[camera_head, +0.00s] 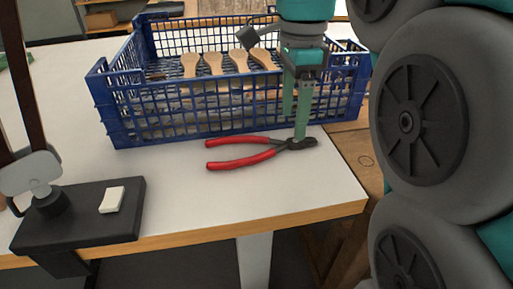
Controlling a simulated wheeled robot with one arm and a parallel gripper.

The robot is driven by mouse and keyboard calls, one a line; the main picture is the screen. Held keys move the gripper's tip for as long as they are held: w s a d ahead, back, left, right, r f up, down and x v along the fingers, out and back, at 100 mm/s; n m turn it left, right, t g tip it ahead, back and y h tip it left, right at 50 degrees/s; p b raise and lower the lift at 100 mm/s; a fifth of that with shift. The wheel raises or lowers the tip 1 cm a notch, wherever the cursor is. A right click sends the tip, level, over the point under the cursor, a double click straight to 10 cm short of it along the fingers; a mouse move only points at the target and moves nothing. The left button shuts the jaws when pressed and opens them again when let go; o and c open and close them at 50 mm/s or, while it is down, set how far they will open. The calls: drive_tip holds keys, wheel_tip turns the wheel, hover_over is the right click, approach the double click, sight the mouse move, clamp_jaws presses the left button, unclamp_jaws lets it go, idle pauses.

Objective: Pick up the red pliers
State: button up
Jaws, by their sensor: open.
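The red pliers (242,161) lie flat on the white table in front of the blue crate. Their two red handles point left and are spread apart. Their dark jaws point right, near the table's right edge. My gripper (295,126) points down at the pliers' head end, with green fingers. One finger reaches down at the pliers' pivot and overlaps it in the picture; the other shows a little to the left and farther back, before the crate. The gripper is open and holds nothing. I cannot tell whether a finger touches the pliers.
A blue crate (190,132) holding several wooden brush pieces (213,63) stands right behind the pliers. A black fixture (80,213) with a small white block (112,200) sits at the table's front left. The white table (270,195) is clear in front of the pliers.

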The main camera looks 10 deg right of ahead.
sight(289, 141)
drive_tip(key=f, duration=0.3)
drive_tip(key=shift+s+a, duration=0.2)
drive_tip(key=shift+s, duration=0.1)
drive_tip(key=shift+f, duration=0.65)
drive_tip(key=shift+w, duration=0.1)
clamp_jaws()
